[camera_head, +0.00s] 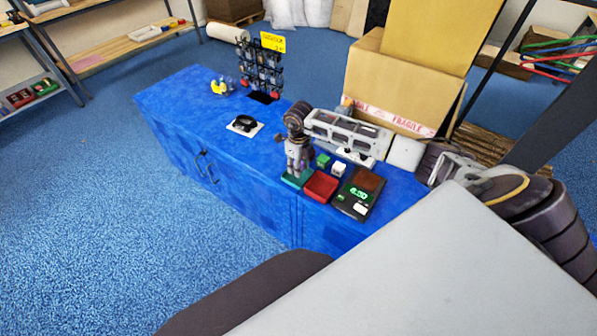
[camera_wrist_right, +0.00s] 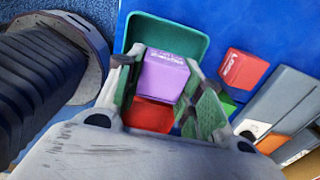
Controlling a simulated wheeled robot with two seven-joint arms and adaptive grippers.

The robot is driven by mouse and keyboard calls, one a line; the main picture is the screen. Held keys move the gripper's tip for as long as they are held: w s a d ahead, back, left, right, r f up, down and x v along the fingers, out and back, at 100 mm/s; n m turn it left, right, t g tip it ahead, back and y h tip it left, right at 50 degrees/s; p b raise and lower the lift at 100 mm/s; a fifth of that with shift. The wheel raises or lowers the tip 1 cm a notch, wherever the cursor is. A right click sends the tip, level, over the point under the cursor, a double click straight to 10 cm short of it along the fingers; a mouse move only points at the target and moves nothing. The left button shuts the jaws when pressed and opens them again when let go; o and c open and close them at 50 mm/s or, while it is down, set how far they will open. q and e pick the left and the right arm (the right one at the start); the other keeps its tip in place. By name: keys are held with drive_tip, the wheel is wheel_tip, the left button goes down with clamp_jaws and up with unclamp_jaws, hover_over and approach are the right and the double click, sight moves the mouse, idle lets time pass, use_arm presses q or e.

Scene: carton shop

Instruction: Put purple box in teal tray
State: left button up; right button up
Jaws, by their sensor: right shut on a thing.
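The purple box (camera_wrist_right: 165,76) is between the two fingers of my right gripper (camera_wrist_right: 168,92) in the right wrist view. The gripper is shut on it. The teal tray (camera_wrist_right: 141,27) lies just beyond and under the box, and the box overlaps its near part in this view. In the head view my right gripper (camera_head: 296,168) points down over the teal tray (camera_head: 291,182), hiding much of it. I cannot make out the purple box there, nor tell its height above the tray floor. My left gripper is not in view.
A red tray (camera_head: 321,186) sits beside the teal one on the blue counter (camera_head: 215,125). A green box (camera_head: 322,160), a white box (camera_head: 338,168) and a scale (camera_head: 359,193) are close by. A red box (camera_wrist_right: 243,69) shows in the wrist view. Large cartons (camera_head: 400,85) stand behind.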

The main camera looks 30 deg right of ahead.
drive_tip(key=shift+f, duration=1.7)
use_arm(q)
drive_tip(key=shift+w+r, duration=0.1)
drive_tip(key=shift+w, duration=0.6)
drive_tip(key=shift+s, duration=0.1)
